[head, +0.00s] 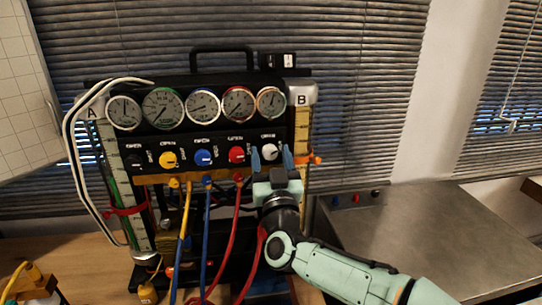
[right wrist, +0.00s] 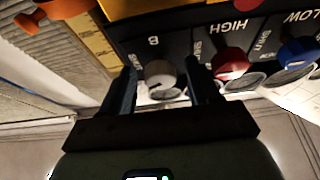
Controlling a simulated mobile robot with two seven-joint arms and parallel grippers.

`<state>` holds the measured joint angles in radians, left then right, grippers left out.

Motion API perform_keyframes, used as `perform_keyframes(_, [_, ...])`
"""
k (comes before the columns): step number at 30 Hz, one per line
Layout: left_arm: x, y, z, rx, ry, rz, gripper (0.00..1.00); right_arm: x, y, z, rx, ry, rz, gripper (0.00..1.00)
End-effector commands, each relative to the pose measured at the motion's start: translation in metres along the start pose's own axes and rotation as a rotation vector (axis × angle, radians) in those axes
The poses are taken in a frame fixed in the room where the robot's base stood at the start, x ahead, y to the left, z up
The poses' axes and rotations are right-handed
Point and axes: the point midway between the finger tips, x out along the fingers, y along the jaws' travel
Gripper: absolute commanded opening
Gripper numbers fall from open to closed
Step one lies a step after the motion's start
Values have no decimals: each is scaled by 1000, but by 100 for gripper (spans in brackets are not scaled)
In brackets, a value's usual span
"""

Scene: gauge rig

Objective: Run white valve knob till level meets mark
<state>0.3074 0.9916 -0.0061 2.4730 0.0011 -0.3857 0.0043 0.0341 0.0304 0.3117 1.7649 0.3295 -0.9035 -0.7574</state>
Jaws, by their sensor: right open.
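The white valve knob (head: 269,151) is at the right end of the knob row on the black gauge panel (head: 220,128). It also shows in the right wrist view (right wrist: 160,74), with a dark line on its face. My right gripper (head: 271,158) is open, its two fingers on either side of the knob; I cannot tell whether they touch it. Tube B (head: 302,130) is at the panel's right, with an orange clamp-like marker (head: 314,159). Tube A (head: 112,150) is at the left, with a red marker (head: 125,210). The liquid levels are too small to read. My left gripper is not in view.
The red knob (head: 237,155) is just left of the white one, then blue (head: 203,158) and yellow (head: 168,160) knobs. Several coloured hoses (head: 206,240) hang below the panel.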

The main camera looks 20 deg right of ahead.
Motion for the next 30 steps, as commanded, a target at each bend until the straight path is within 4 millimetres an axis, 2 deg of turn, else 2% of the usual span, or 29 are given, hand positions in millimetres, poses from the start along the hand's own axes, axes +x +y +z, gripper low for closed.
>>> perform_keyframes(5, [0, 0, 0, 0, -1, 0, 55, 0, 0, 0, 0, 0, 0, 61])
perform_keyframes(10, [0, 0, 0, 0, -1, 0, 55, 0, 0, 0, 0, 0, 0, 6])
perform_keyframes(16, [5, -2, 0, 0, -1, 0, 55, -1, -2, 1, 47, 2, 17, 5])
perform_keyframes(24, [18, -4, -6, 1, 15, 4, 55, -1, -4, 0, 368, 1, 149, 5])
perform_keyframes(30, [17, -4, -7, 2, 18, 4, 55, 0, -3, 0, 441, 0, 182, 5])
